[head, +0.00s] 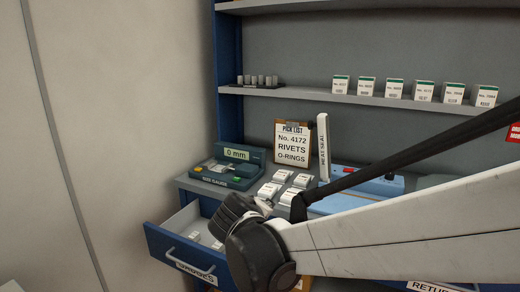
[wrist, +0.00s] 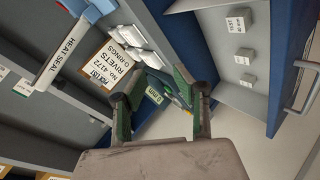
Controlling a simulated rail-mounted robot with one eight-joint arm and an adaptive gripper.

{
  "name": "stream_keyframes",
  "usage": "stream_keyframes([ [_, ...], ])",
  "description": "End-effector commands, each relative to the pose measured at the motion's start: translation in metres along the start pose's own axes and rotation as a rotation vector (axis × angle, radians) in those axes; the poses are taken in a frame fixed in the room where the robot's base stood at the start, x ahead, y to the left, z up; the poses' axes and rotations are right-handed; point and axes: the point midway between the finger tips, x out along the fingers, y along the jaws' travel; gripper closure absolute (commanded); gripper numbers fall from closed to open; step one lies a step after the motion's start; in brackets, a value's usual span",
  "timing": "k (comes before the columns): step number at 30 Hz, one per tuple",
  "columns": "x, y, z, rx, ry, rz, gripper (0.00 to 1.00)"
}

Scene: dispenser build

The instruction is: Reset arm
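My gripper (wrist: 155,92) shows in the wrist view with its two green-padded fingers spread apart. Nothing is held between them; the pale floor or wall and part of the counter show through the gap. In the head view my arm comes in from the right, and its dark wrist end stands in front of the counter, just right of the open drawer (head: 184,258). The fingers are mostly hidden there. The drawer holds a few small white boxes (wrist: 238,24), seen at the right of the wrist view.
On the counter are a size gauge (head: 226,168) reading 0 mm, several white packets (head: 283,176), a pick list clipboard (head: 292,143) and a blue heat sealer (head: 380,183) with its white arm raised. A shelf (head: 300,94) above carries several small cartons (head: 395,88).

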Motion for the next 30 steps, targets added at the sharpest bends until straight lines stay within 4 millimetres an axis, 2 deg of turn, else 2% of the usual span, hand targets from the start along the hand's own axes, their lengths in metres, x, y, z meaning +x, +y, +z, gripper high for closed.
stream_keyframes([
  [1,-0.006,0.013,0.018,0.037,-0.023,-0.017,0.72],
  [6,-0.027,0.038,0.070,0.158,-0.082,-0.085,0.72],
  [13,-0.062,0.058,0.136,0.332,-0.148,-0.168,0.72],
  [18,-0.090,0.061,0.180,0.467,-0.187,-0.224,0.72],
  [24,-0.124,0.055,0.225,0.631,-0.219,-0.284,0.72],
  [30,-0.151,0.042,0.256,0.776,-0.235,-0.331,0.72],
])
